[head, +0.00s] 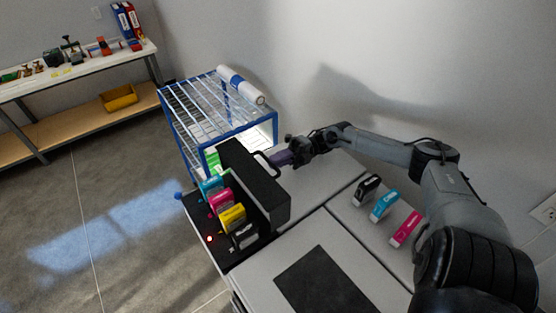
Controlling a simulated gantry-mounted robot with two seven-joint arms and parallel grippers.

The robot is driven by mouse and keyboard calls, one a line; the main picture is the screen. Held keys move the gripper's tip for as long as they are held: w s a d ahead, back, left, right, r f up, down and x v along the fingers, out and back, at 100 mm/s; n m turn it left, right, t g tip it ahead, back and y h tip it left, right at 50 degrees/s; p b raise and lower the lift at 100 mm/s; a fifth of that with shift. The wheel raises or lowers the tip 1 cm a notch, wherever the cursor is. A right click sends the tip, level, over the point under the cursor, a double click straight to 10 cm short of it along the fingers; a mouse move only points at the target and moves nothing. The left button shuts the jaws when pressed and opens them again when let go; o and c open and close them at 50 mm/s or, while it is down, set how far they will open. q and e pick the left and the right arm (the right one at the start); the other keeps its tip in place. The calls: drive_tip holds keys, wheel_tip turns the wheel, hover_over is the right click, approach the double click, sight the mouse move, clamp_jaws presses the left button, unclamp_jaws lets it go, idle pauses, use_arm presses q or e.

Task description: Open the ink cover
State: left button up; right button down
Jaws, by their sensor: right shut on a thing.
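The black ink cover (262,190) stands raised and tilted up at the printer's left end. Its dark loop handle (267,163) sticks out on the far right side. My right gripper (281,158) reaches in from the right and is shut on this handle; the fingertips are small and partly hidden. Beside the cover, the ink bay (208,224) lies exposed. A cyan (210,185), a magenta (220,200), a yellow (232,216) and a black cartridge (244,235) stand there in a row. My left gripper is not in view.
A black (367,190), a cyan (384,205) and a magenta cartridge (404,229) lie loose on the light top at right. A blue wire rack (262,135) with a paper roll (240,84) stands close behind the cover. A workbench (80,75) is far left.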

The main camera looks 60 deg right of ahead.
drive_tip(key=c, duration=1.2)
unclamp_jaws()
drive_tip(key=shift+o, duration=0.2)
drive_tip(key=shift+d+f, duration=0.1)
drive_tip(key=b+v, duration=0.4)
drive_tip(key=v, duration=0.5)
drive_tip(key=shift+f, duration=0.1)
drive_tip(key=shift+v, duration=0.8)
